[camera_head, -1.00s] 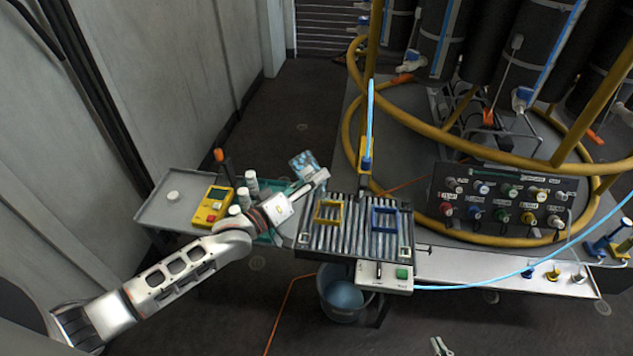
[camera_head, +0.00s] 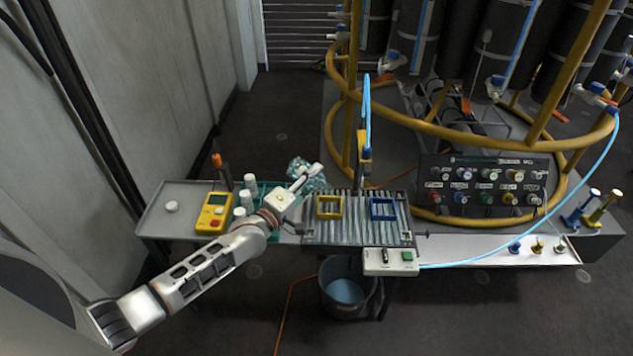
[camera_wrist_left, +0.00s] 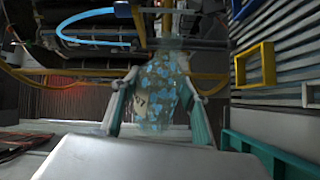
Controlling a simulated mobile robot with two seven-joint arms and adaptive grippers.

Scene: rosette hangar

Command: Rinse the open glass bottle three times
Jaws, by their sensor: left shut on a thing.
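The glass bottle (camera_head: 301,165) is clear with blue speckles, held above the left end of the slatted rack. My left gripper (camera_head: 306,178) is shut on it and partly hides it. In the left wrist view the bottle (camera_wrist_left: 162,85) stands between the two fingers of the left gripper (camera_wrist_left: 158,108), with a dark mark like a 7 on its side. I cannot tell from these views whether its mouth is open or whether it holds water. A blue hose (camera_head: 367,105) runs down to a yellow and blue spout (camera_head: 365,148) behind the rack. My right gripper is not in view.
A yellow frame (camera_head: 328,215) and a blue frame (camera_head: 383,217) sit on the slatted rack (camera_head: 355,235). A bucket (camera_head: 346,300) stands below. A yellow meter (camera_head: 212,212) and several white-capped bottles are at left. Yellow rails stand close behind.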

